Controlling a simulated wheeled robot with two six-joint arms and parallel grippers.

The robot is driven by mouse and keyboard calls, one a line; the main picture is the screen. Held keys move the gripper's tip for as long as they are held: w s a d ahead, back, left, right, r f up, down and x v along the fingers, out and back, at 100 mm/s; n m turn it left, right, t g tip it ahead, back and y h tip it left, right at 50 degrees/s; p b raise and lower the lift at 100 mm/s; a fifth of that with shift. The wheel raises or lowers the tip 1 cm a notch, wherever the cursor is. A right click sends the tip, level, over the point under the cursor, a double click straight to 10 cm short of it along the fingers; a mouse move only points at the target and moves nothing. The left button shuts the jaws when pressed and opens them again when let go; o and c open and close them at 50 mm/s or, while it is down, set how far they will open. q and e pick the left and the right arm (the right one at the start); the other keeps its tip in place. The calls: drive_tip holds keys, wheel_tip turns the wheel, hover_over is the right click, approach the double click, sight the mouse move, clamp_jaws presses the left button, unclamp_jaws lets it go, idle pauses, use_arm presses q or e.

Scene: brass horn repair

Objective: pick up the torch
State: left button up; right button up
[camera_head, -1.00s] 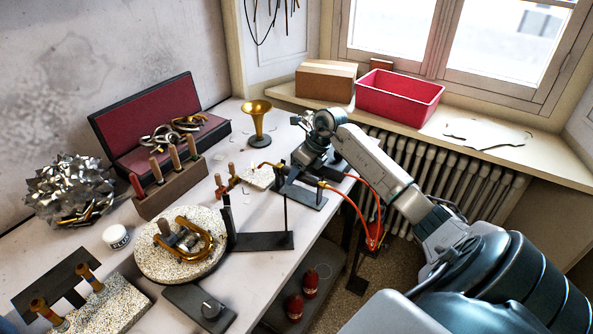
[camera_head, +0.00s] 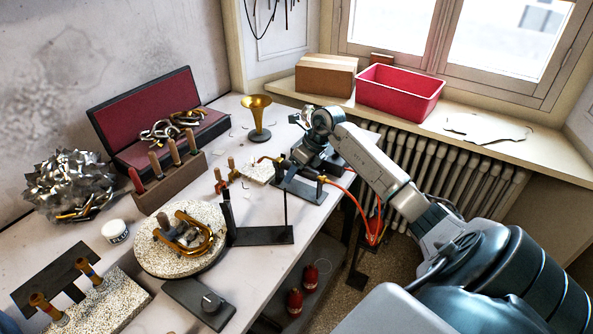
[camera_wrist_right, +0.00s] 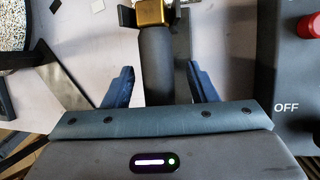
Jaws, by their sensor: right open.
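The torch (camera_head: 277,163) rests on a dark stand (camera_head: 300,190) at the bench's right edge. Its brass nozzle points left and a red-orange hose (camera_head: 352,198) hangs from its right end. My right gripper (camera_head: 308,158) is over the torch and hides much of its middle. In the right wrist view the torch's dark grey handle (camera_wrist_right: 157,65) with a brass block at its end lies between my open right fingers (camera_wrist_right: 160,78). A gap shows on each side of the handle. My left gripper is not in view.
A brass bell (camera_head: 258,118) stands behind the torch. A round speckled board (camera_head: 160,262) with brass tubing and a tool rack (camera_head: 170,185) are to the left. A dark box marked OFF (camera_wrist_right: 285,70) with a red knob is right of the gripper in the wrist view.

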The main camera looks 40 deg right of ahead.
drive_tip(key=shift+c, duration=0.4)
drive_tip(key=c, duration=1)
